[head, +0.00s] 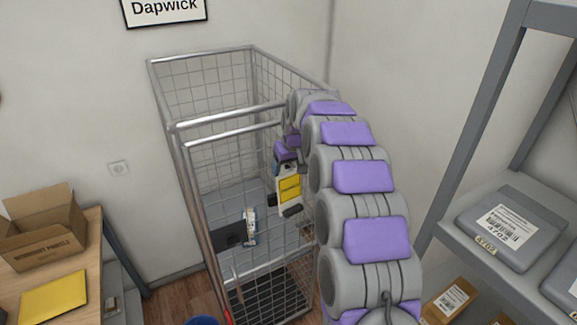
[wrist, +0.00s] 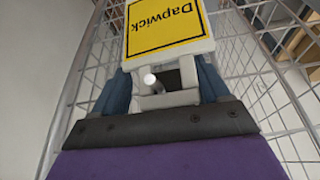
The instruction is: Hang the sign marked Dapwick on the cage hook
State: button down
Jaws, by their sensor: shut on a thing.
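The sign (wrist: 166,30) marked Dapwick has a yellow face with black lettering and a pale body with an open handle. My gripper (wrist: 163,85) is shut on the sign's handle, with a blue finger on each side. A small round pale tip shows inside the handle opening; I cannot tell whether it is the cage hook. In the head view the sign (head: 289,190) hangs below my gripper (head: 286,160), at the right part of the wire cage (head: 225,127). My arm hides part of the cage there. The hook is not clearly visible in the head view.
A framed Dapwick plate (head: 165,10) is on the wall above the cage. A table with an open cardboard box (head: 45,235) and a yellow envelope (head: 53,295) stands left. A grey shelf (head: 480,265) with parcels stands right. A blue bin (head: 202,321) is at the bottom.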

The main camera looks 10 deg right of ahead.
jog(key=shift+d, duration=0.3)
jog(key=shift+c, duration=2)
grip_release()
jog(key=shift+d, duration=0.15)
jog(key=o, duration=0.4)
jog(key=shift+d, duration=0.2)
jog(key=shift+a, duration=0.25)
jog(key=shift+s+a+r, duration=0.1)
jog(key=shift+a+r, duration=0.1)
jog(key=shift+r, duration=0.15)
jog(key=b+v, duration=0.2)
jog(key=v, duration=1.4)
jog(key=s+f+m+g+b, duration=0.1)
jog(key=s+f+b, duration=0.4)
jog(key=s+f, duration=0.6)
jog(key=s+f+m+g+b, duration=0.1)
jog(key=s+f+g+b, duration=0.2)
jog(key=s+f, duration=0.9)
jog(key=s+f+g+h+b, duration=0.1)
jog(key=s+f+b, duration=0.7)
jog(key=s, duration=1.7)
notch_tip(320, 180, down, 3)
jog(key=shift+s+a+f+m+g, duration=0.15)
jog(key=shift+s+a+m+g, duration=0.05)
jog(key=shift+a+m+g, duration=0.2)
